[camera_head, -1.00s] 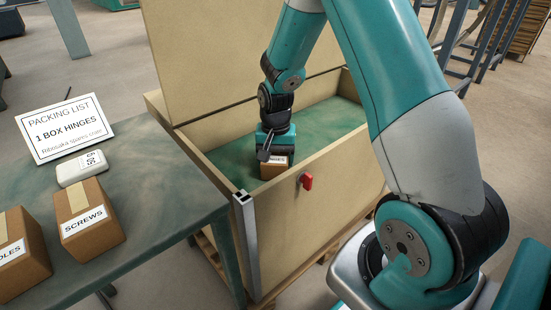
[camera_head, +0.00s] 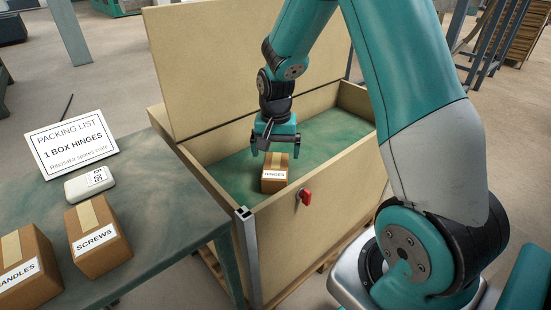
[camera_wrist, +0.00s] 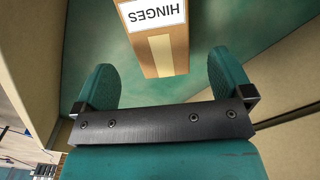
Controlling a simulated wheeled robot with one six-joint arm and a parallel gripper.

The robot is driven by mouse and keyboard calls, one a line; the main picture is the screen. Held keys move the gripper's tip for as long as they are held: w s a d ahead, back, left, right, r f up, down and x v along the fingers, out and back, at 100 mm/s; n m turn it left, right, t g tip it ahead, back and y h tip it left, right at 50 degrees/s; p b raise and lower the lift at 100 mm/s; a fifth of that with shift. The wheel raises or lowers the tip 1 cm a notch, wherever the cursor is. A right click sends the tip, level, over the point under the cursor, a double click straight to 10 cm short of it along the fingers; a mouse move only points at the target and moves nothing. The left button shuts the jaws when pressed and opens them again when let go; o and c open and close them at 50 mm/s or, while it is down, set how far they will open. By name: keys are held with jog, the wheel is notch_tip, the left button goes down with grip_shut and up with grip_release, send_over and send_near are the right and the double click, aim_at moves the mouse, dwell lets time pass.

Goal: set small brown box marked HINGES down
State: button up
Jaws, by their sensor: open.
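The small brown HINGES box (camera_head: 274,179) stands upright on the green floor of the open wooden crate (camera_head: 325,185), near its front wall. It also shows in the wrist view (camera_wrist: 163,52), with its white label and tape strip. My gripper (camera_head: 274,152) is open and empty above the box. In the wrist view its two green fingers (camera_wrist: 158,85) are spread wide, with the box beyond and between them, apart from both.
The crate's lid (camera_head: 240,70) stands raised at the back, and a red latch (camera_head: 304,198) is on the front wall. On the table (camera_head: 165,205) at left are a SCREWS box (camera_head: 98,240), a HANDLES box (camera_head: 28,270), a white device (camera_head: 90,184) and a packing list sign (camera_head: 70,147).

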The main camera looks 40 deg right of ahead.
aim_at(275, 166)
notch_tip(275, 166, up, 4)
jog(key=shift+r+p, duration=0.1)
jog(key=shift+p, duration=0.45)
jog(key=s+a+r+n+y, duration=0.2)
jog(key=s+a+r+n, duration=0.5)
jog(key=s+a, duration=0.4)
jog(key=s+a+r+n+y, duration=0.2)
jog(key=s+a+r+n, duration=0.5)
jog(key=s+a, duration=0.4)
jog(key=shift+a+r+n, duration=0.25)
jog(key=shift+n, duration=0.65)
